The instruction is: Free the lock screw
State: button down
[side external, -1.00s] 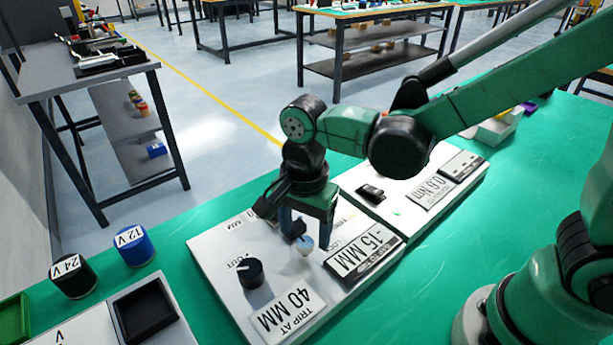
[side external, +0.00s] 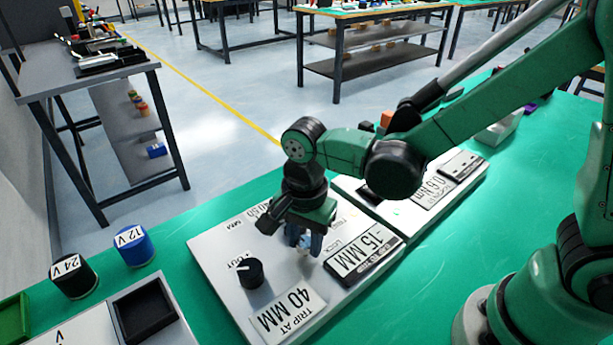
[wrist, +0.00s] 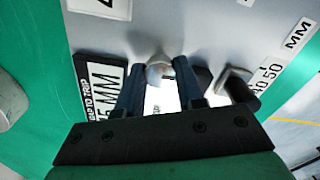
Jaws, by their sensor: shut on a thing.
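The lock screw shows as a small pale round knob (side external: 303,252) on the light panel (side external: 222,290), beside lettering partly hidden by my gripper. In the wrist view, the lock screw (wrist: 157,72) sits between the two finger ends. My gripper (side external: 308,243) points down at the panel, its fingers around the screw. In the wrist view, my gripper (wrist: 158,78) has blue-grey fingers, shut on the screw from both sides. Much of the screw is hidden by the fingers in the side view.
A black knob with a white mark (side external: 250,273) stands left of my gripper. A "-15 MM" display (side external: 365,254) lies close on the right, and a "TRIP AT 40 MM" plate (side external: 288,315) in front. A second panel (side external: 425,207) adjoins behind right. Blue (side external: 133,245) and black (side external: 74,277) cylinders stand left.

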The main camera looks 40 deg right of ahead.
jog(key=n, duration=0.4)
jog(key=shift+n, duration=0.4)
jog(key=n, duration=1.4)
jog(key=shift+n, duration=0.4)
jog(key=c, duration=0.5)
grip_release()
jog(key=shift+c, duration=0.2)
